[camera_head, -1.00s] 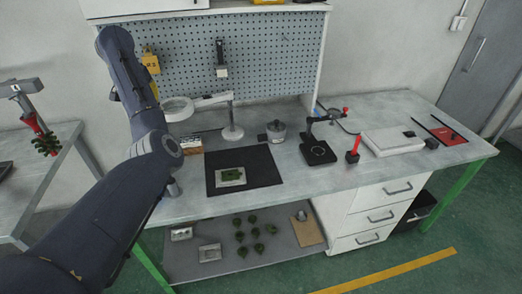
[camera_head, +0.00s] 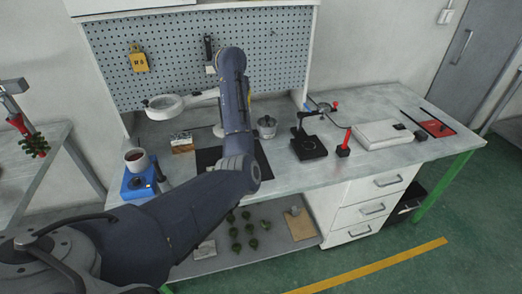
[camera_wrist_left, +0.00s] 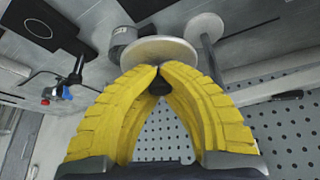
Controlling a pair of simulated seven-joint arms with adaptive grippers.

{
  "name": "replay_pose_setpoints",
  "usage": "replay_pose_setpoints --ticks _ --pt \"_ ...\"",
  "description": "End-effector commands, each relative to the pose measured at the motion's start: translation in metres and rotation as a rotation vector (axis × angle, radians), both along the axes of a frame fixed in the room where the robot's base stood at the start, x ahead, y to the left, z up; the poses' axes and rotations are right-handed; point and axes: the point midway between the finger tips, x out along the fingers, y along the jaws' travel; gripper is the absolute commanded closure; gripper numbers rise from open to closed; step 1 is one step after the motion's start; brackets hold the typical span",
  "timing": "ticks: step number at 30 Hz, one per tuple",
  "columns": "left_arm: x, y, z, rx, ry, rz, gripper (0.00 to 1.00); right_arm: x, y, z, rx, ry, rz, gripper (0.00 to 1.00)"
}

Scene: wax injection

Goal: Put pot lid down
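The pot lid (camera_wrist_left: 152,50) is a pale round disc with a dark knob (camera_wrist_left: 160,86), seen in the left wrist view. My left gripper (camera_wrist_left: 160,74) has yellow ribbed fingers closed around that knob. In the head view the lid and most of this gripper are hidden behind my left forearm. The open pot (camera_head: 137,160) with brown contents stands on a blue heater (camera_head: 139,181) at the table's left end. My right gripper is not in view.
A small metal pot (camera_head: 266,127) stands behind the dark mat (camera_head: 206,157); a metal vessel (camera_wrist_left: 121,38) shows beside the lid in the wrist view. A magnifier lamp (camera_head: 164,106) and a black stand (camera_head: 309,146) flank the area. The pegboard rises behind.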

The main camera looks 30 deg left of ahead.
Motion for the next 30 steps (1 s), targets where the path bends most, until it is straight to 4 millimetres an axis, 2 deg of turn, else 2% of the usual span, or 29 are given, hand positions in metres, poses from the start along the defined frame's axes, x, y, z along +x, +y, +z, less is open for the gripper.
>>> replay_pose_setpoints --ticks 5,21,25,30 --pt "-0.001 0.002 -0.015 0.003 -0.002 0.012 1.0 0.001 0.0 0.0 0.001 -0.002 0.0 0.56" --pt "-0.001 0.002 -0.128 0.002 -0.003 0.012 1.0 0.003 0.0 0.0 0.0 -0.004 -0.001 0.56" --pt "-0.001 0.001 -0.146 0.002 -0.006 0.011 1.0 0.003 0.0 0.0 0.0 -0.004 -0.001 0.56" --pt "0.0 0.001 -0.158 0.001 -0.006 0.012 1.0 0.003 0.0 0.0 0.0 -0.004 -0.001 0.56"
